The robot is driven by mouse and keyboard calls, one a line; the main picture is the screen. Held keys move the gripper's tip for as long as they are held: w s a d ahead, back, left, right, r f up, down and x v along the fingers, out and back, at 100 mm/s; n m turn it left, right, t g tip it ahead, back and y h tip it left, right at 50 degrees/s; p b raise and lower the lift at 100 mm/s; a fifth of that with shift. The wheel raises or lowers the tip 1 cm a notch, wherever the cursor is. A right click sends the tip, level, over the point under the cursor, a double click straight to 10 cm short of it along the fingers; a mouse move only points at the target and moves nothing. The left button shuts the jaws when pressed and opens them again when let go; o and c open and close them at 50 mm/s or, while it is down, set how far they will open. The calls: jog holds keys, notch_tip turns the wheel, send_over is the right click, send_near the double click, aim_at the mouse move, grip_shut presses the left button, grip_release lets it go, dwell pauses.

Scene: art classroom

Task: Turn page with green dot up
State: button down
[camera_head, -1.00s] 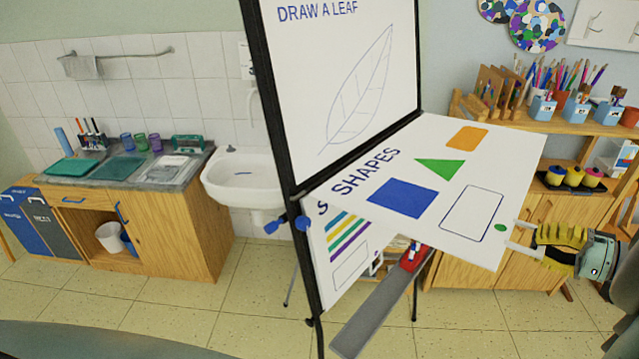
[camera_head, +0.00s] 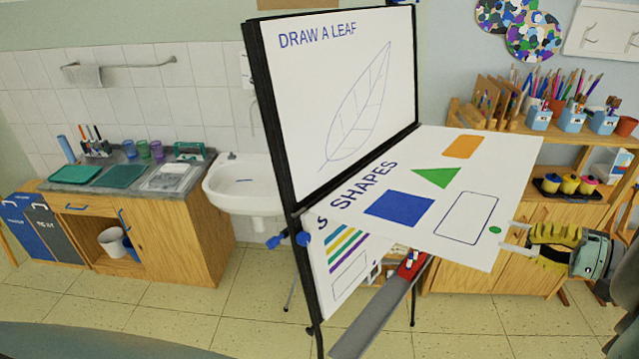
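The SHAPES page (camera_head: 447,192) is lifted from the flip-chart easel (camera_head: 270,140) and sticks out to the right, close to level. It shows a blue rectangle, a green triangle, an orange shape and an outlined rectangle. The green dot (camera_head: 495,230) is at the page's lower right corner, face up. My gripper (camera_head: 512,238) is at that corner from the right, with pale fingertips at the page edge beside the dot. It seems to pinch the corner. The DRAW A LEAF sheet (camera_head: 350,90) is above the page. Below hangs a sheet with coloured stripes (camera_head: 345,250).
The easel's grey tray (camera_head: 375,318) juts forward below the page with a red item (camera_head: 410,266) on it. A wooden shelf (camera_head: 560,140) with pencil pots stands behind on the right. A sink (camera_head: 245,185) and a wooden counter (camera_head: 180,235) are on the left.

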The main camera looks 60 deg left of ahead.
jog(key=r+p, duration=0.2)
jog(key=a+r+p, duration=0.1)
jog(key=r+p, duration=0.1)
jog(key=r, duration=0.1)
jog(key=shift+s+r+p, duration=0.15)
jog(key=shift+p, duration=0.15)
jog(key=shift+a+r, duration=0.1)
jog(key=s+a+r+p, duration=0.1)
jog(key=a+r+p, duration=0.3)
jog(key=r+p, duration=0.4)
jog(key=shift+r, duration=0.2)
dwell(0.4)
jog(key=s+a+r+p, duration=0.1)
jog(key=a+r+p, duration=0.1)
jog(key=a+r, duration=0.3)
jog(key=shift+s+a+r+p, duration=0.3)
jog(key=shift+s+r, duration=0.1)
jog(key=shift+r, duration=0.85)
